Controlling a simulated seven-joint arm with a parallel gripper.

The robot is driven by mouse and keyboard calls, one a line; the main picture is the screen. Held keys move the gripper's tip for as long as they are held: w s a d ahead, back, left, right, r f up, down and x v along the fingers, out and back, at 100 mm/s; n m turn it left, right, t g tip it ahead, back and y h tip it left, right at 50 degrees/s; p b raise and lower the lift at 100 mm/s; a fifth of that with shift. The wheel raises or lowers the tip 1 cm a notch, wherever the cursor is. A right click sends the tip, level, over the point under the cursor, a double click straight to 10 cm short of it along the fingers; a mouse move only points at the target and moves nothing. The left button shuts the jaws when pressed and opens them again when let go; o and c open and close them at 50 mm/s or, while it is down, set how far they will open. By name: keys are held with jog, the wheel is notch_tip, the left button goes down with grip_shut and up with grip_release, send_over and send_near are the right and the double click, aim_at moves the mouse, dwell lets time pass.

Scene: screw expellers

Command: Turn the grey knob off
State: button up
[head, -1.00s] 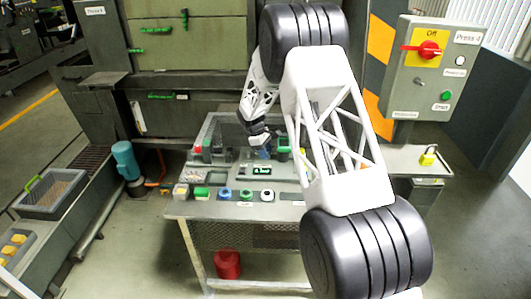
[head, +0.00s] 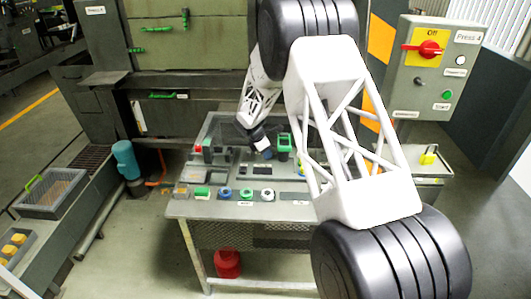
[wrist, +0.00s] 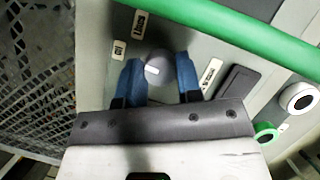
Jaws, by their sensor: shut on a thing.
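The grey knob (wrist: 160,67) is round with a short white mark on its face, and sits on a pale panel in the wrist view. My gripper (wrist: 157,76) has a blue finger on each side of the knob and is shut on it. In the head view my gripper (head: 266,154) points down at the control desk (head: 230,210), and the knob cannot be made out there. Small printed labels (wrist: 210,72) lie on both sides of the knob, at an angle in the wrist view.
A green bar (wrist: 220,28) crosses close by in the wrist view, and a green-ringed button (wrist: 264,131) is at lower right. A green lever (head: 284,145) stands beside my gripper. A press box with a red switch (head: 430,48) stands at right.

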jog(key=shift+n, duration=0.5)
jog(key=o, duration=0.6)
jog(key=shift+o, duration=0.2)
jog(key=shift+r, duration=0.1)
jog(key=v, duration=0.7)
jog(key=shift+s+r, duration=0.2)
jog(key=shift+r, duration=0.05)
